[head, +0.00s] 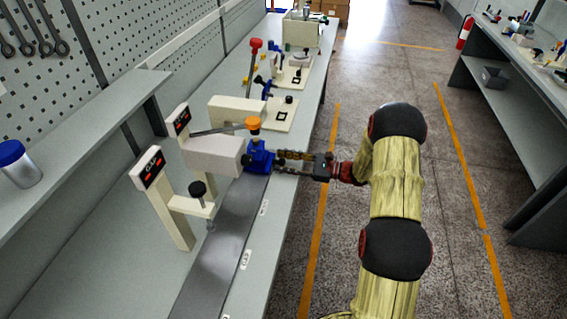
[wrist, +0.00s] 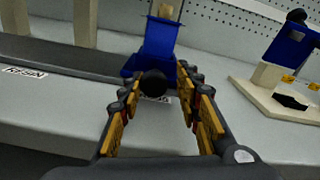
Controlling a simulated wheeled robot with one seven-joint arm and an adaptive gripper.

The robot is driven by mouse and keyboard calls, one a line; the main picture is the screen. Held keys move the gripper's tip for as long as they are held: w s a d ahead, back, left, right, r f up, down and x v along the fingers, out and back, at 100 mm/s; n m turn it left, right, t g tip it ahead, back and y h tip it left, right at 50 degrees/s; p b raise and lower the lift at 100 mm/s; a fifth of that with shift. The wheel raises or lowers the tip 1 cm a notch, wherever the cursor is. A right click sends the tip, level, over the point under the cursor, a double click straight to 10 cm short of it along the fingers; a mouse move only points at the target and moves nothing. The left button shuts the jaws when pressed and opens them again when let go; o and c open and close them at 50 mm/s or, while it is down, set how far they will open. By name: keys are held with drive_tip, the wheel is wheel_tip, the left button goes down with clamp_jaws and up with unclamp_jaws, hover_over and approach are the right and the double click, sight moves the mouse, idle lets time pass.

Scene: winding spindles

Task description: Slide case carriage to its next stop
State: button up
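The blue case carriage (head: 258,158) sits at the far end of the dark rail (head: 225,235) on the bench. In the wrist view the blue carriage (wrist: 158,45) is straight ahead, with a round black knob (wrist: 153,83) on its near side. My gripper (head: 281,160) reaches in from the aisle side, close to the carriage. In the wrist view its yellow-and-black fingers (wrist: 158,82) are spread, one on each side of the knob. A gap shows between the knob and the right finger; contact on the left is unclear.
White labels (head: 245,258) mark the bench along the rail; one reads RESIN in the wrist view (wrist: 25,71). A press with an orange-knobbed lever (head: 253,123) stands over the rail's far end. A stand with a black knob (head: 198,188) is nearer. Another fixture (wrist: 290,100) stands right.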

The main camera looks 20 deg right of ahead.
drive_tip(key=shift+o, duration=0.7)
drive_tip(key=shift+s, duration=0.1)
drive_tip(key=v, duration=1.2)
drive_tip(key=shift+f, duration=0.1)
drive_tip(key=s+a+f+n+g+h, duration=0.1)
drive_tip(key=s+a+f+g, duration=0.2)
drive_tip(key=s+f, duration=0.25)
drive_tip(key=s+a+n+g+h, duration=0.3)
drive_tip(key=s+a+n+g, duration=0.25)
drive_tip(key=s, duration=0.35)
drive_tip(key=s+a+r+n+t+h, duration=0.1)
drive_tip(key=s+a+r+n+h, duration=0.2)
drive_tip(key=r, duration=0.5)
drive_tip(key=s+a+r+n+t+h, duration=0.1)
drive_tip(key=s+a+r+n+h, duration=0.3)
drive_tip(key=s+r+n, duration=0.3)
drive_tip(key=s+a+r+n+t+h, duration=0.1)
drive_tip(key=s+a+r+n+h, duration=0.2)
drive_tip(key=r, duration=0.8)
drive_tip(key=s+a+n, duration=0.1)
drive_tip(key=s+n, duration=0.1)
drive_tip(key=shift+s+a+n+h, duration=0.3)
drive_tip(key=shift+s+a+n, duration=0.05)
